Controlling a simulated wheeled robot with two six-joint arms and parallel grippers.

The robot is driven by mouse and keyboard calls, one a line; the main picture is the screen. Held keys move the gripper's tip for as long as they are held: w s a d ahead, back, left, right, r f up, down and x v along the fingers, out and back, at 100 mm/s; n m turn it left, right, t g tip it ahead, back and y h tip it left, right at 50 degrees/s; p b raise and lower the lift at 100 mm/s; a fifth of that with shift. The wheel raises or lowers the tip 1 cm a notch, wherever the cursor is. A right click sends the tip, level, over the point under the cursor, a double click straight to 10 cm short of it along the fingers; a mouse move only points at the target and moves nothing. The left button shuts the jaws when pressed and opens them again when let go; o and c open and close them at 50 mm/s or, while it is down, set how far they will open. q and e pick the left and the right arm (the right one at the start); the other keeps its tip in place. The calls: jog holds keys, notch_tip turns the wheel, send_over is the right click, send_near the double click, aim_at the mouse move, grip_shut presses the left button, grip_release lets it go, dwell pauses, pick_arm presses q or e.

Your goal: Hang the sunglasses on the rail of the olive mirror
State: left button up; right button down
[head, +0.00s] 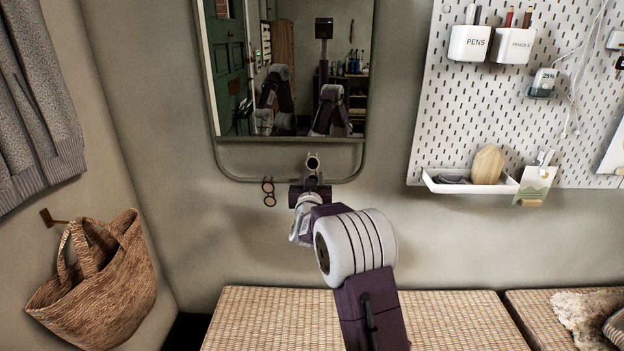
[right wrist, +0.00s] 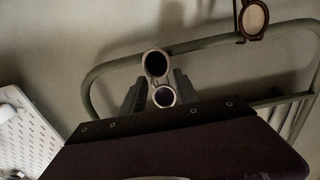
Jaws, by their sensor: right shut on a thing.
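The olive mirror (head: 216,100) hangs on the wall in the head view, with its rounded tube rail (head: 235,178) below the glass. The rail also curves through the right wrist view (right wrist: 87,92). My right gripper (head: 312,177) is shut on the grey-framed sunglasses (head: 313,161). In the right wrist view the sunglasses (right wrist: 157,64) show two round dark lenses, one above the other, between the fingers (right wrist: 161,88). In the head view they overlap the gap between glass and rail; I cannot tell whether they touch the rail. My left gripper shows only as an unclear reflection.
Brown-framed glasses (head: 268,191) hang at the rail, left of my right gripper. A white pegboard (head: 430,110) with a tray (head: 470,187) is on the right. A woven basket (head: 100,290) hangs at left. A woven-top bench (head: 260,318) stands below.

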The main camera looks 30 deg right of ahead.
notch_tip(320, 180, down, 7)
jog(key=b, duration=0.5)
jog(key=shift+f+b, duration=0.2)
jog(key=shift+b, duration=0.2)
jog(key=c, duration=0.8)
grip_release()
jog(key=shift+c, duration=0.2)
jog(key=b+v, duration=0.1)
jog(key=v, duration=0.8)
